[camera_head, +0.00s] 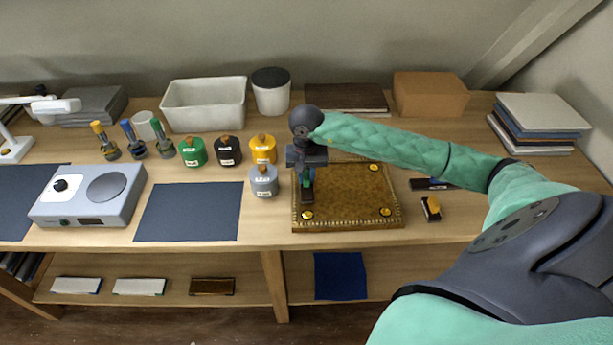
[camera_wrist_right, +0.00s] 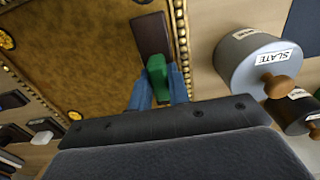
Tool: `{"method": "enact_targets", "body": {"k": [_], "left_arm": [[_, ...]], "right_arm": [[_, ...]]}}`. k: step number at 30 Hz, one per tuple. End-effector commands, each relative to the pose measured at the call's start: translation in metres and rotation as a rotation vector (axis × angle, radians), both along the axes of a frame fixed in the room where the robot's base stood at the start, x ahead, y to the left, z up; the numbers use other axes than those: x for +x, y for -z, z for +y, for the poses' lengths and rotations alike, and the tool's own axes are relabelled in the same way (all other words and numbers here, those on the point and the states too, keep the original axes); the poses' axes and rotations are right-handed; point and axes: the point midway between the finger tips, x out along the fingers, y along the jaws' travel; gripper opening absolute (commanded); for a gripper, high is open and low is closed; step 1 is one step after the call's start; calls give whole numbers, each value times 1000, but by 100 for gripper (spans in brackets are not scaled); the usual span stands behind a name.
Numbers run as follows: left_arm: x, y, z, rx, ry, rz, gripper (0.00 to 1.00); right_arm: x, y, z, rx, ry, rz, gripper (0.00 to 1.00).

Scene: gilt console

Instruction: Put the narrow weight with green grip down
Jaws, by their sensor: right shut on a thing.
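The narrow weight with green grip is held at the left part of the gilt board (camera_head: 350,190). Its green grip (camera_wrist_right: 157,70) sits between the blue fingers of my right gripper (camera_wrist_right: 160,92), with its dark brown block (camera_wrist_right: 152,36) showing beyond. In the head view my right gripper (camera_head: 307,174) points down, shut on the grip, and the dark block (camera_head: 307,197) is below it. The block is near the beaded edge of the board; I cannot tell whether it touches the surface. My left gripper is not in view.
A grey canister (camera_head: 264,182) labelled SLATE stands just left of the board, with yellow, black and green ones behind. A yellow-gripped weight (camera_head: 431,208) lies right of the board. A dark mat (camera_head: 190,211) and a scale-like device (camera_head: 90,195) are at left. The board's middle is clear.

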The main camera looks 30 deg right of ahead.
Motion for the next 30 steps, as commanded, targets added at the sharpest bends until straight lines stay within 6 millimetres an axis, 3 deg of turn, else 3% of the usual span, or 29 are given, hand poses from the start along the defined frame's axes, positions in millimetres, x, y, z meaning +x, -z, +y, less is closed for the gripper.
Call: {"method": "enact_targets", "body": {"k": [9,25,26,29,30], "left_arm": [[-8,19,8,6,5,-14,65],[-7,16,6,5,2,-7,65],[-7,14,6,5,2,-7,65],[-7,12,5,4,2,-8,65],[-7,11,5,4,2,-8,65]], "right_arm": [[0,16,0,0,1,-1,0],[0,18,0,0,1,-1,0],[0,19,0,0,1,-1,20],[0,18,0,0,1,-1,40],[0,18,0,0,1,-1,40]]}}
